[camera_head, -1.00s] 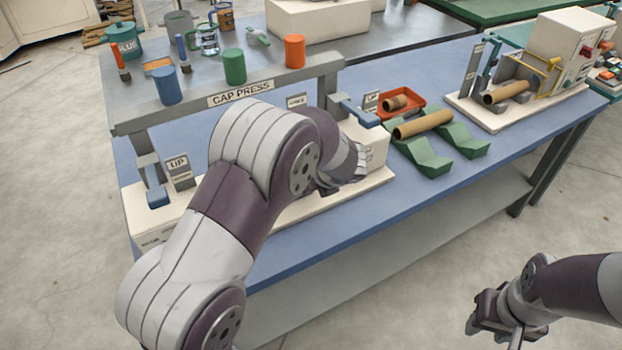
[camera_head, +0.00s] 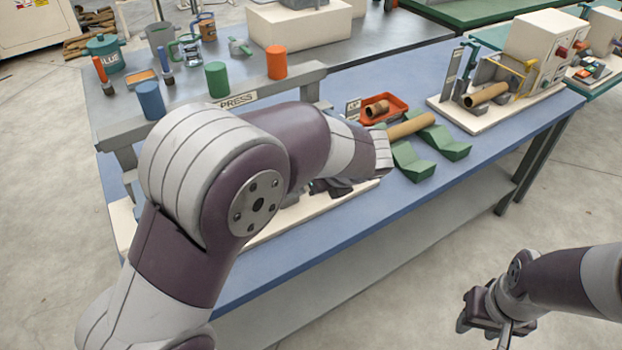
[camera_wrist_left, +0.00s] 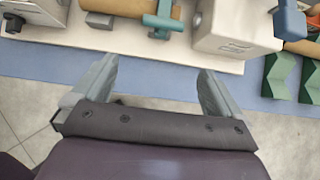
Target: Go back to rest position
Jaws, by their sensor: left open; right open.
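My left arm crosses the middle of the head view, over the front of the blue table, and hides much of the cap press. My left gripper (camera_wrist_left: 155,90) shows in the left wrist view with its two fingers apart and nothing between them. It is over the table's front edge, near the white base (camera_wrist_left: 150,46) of the press. My right gripper (camera_head: 490,318) is at the lower right of the head view, in front of the table and over the floor. It is apart from everything and holds nothing that I can see.
A cardboard tube (camera_head: 411,126) lies on green cradles (camera_head: 412,163) beside my left wrist. An orange tray (camera_head: 384,106) holds a short brown piece. A winding machine (camera_head: 490,95) stands further right. The floor at front right is clear.

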